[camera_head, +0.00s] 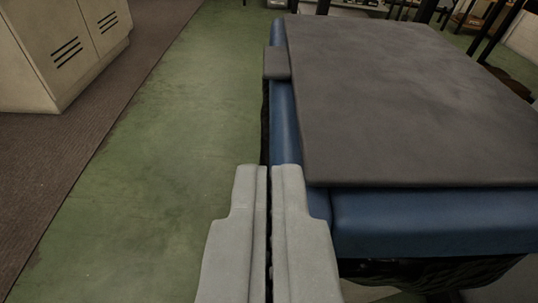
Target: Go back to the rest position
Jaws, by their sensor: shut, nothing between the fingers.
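My gripper (269,170) shows at the bottom centre, its two pale grey fingers side by side with only a thin dark gap between them. It is shut and holds nothing. In the picture its fingertips lie at the near left edge of a blue piece of furniture with a flat dark grey top (410,100). I cannot tell whether the fingers touch it. No cylinder shows in this view.
Blue sides (430,222) run under the grey top. A small grey block (277,64) sits at its left edge. Beige metal cabinets (65,50) stand at the upper left on brown flooring. The green floor (170,150) between is clear. Dark legs and clutter show at the top right.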

